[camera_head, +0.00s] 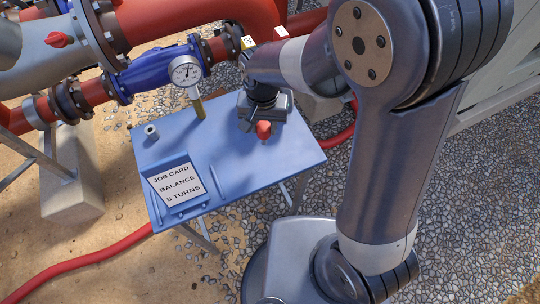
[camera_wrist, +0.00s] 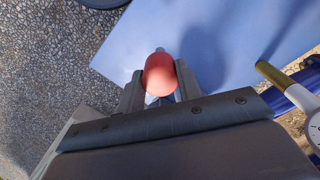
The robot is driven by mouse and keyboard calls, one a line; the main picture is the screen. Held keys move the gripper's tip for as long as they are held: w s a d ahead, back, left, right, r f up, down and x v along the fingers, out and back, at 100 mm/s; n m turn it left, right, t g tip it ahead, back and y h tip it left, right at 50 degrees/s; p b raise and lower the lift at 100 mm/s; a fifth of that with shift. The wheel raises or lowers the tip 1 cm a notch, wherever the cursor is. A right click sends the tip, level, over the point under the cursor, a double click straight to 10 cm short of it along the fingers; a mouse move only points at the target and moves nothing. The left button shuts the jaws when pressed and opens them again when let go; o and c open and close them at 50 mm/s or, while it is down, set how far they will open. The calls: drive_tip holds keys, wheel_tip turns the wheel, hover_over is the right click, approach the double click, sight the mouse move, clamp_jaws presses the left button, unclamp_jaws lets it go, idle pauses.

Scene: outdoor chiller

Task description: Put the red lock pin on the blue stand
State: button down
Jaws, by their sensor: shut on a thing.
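The red lock pin (camera_head: 264,130) has a rounded red head, and a grey metal tip shows past it in the wrist view. My gripper (camera_wrist: 160,84) is shut on the pin's red head (camera_wrist: 160,74), one finger on each side. The blue stand (camera_head: 240,165) is a tilted-looking flat blue top on thin legs; its surface (camera_wrist: 225,45) fills much of the wrist view. My gripper (camera_head: 262,118) holds the pin over the stand's far right part. How much gap lies between pin and stand, I cannot tell.
A job card (camera_head: 177,184) lies in a holder at the stand's front left. A small grey cylinder (camera_head: 151,132) stands at the left edge. A dial gauge (camera_head: 186,72) and blue valve body (camera_head: 155,72) are behind. The stand's middle and right front are clear.

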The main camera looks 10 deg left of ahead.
sight(264, 144)
drive_tip(key=shift+f+p, duration=0.7)
drive_tip(key=shift+f, duration=4.05)
drive_tip(key=shift+f, duration=0.15)
drive_tip(key=c, duration=1)
unclamp_jaws()
drive_tip(key=shift+r, duration=0.2)
wheel_tip(264, 144, up, 12)
drive_tip(key=shift+b, duration=0.6)
